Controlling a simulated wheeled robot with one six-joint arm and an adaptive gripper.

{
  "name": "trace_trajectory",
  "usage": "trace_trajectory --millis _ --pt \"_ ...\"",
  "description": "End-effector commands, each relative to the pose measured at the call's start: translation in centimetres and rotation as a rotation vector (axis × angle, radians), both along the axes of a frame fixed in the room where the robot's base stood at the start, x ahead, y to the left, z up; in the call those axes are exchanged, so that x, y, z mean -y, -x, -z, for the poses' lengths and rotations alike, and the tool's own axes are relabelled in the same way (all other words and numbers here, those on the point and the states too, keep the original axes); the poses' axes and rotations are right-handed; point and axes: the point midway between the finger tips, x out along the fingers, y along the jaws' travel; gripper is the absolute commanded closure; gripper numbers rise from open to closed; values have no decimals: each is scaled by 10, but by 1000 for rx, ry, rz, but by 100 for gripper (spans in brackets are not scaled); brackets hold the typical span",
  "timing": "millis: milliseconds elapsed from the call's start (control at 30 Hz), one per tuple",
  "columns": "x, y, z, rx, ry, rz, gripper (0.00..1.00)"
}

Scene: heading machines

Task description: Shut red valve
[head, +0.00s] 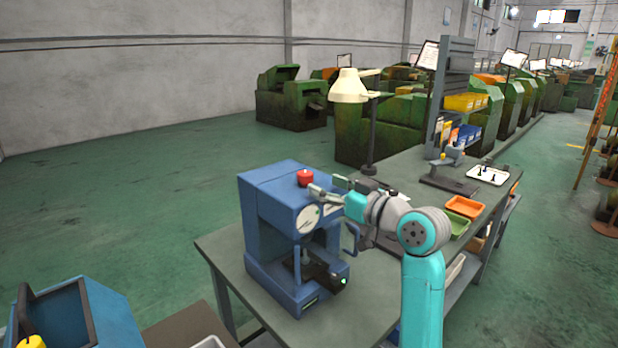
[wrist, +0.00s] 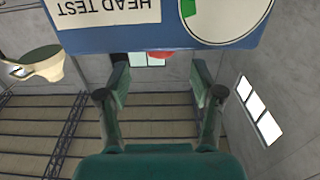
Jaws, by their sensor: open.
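The red valve (head: 305,178) is a small round knob on top of the blue press-like machine (head: 270,225), near its front upper edge. In the wrist view only a sliver of the red valve (wrist: 162,53) shows; the blue housing (wrist: 150,36) hides the rest. My gripper (head: 325,193) is beside the machine's upper front, just right of the valve and slightly lower in the picture. In the wrist view my gripper (wrist: 158,82) has its two fingers spread with nothing between them. I cannot tell its exact distance from the valve.
A dial gauge (head: 308,219) is on the machine's front, with a "HEAD TEST" label (wrist: 105,10) in the wrist view. A cream lamp (head: 350,87) stands behind my arm. Orange (head: 464,207) and green trays (head: 455,226) lie on the bench to the right. Space above the machine looks clear.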

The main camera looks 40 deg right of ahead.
Motion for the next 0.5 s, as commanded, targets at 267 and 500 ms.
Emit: trace_trajectory --millis 267,500 --pt "-2 -46 0 1 1 -1 34" --pt "-2 -64 0 0 0 1 34"
